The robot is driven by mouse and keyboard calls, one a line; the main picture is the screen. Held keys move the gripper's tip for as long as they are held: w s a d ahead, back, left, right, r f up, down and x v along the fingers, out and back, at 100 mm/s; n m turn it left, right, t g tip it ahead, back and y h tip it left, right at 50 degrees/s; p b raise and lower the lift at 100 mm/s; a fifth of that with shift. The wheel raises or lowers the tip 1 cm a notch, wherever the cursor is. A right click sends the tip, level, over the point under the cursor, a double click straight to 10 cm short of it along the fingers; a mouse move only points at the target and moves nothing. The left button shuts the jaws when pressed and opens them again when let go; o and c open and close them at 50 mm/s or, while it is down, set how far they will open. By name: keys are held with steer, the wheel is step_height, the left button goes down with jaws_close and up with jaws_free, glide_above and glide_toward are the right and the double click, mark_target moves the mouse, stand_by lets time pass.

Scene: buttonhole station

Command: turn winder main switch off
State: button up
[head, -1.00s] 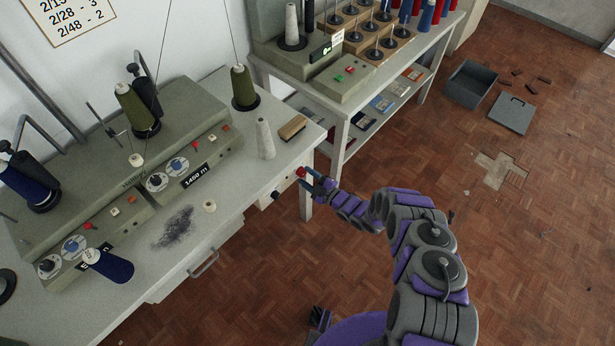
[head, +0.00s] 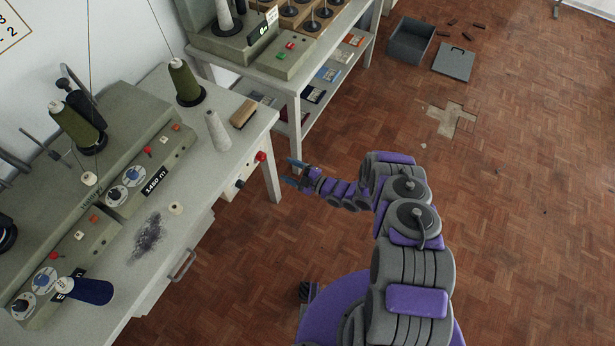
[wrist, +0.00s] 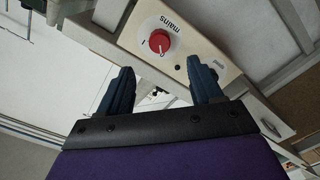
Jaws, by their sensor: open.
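The winder's main switch is a red knob (head: 261,156) on a cream box at the right end of the winder table. In the wrist view the red knob (wrist: 159,41) sits on a white dial on the cream panel (wrist: 190,40), beside the word "mains". A pale mark on the knob's face points towards the gripper side of the dial; the small position marks are hard to read. My gripper (head: 297,174) is open and empty, to the right of the knob and apart from it. In the wrist view its two fingers (wrist: 160,66) stand apart, short of the knob.
The winder (head: 120,165) with thread cones stands on the table (head: 190,200). A second table (head: 290,75) stands behind. The wood floor (head: 520,200) to the right is mostly clear.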

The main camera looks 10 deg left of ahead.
steer(key=p+v, duration=0.1)
steer(key=v, duration=0.6)
steer(key=shift+d, duration=0.35)
steer(key=shift+s, duration=0.15)
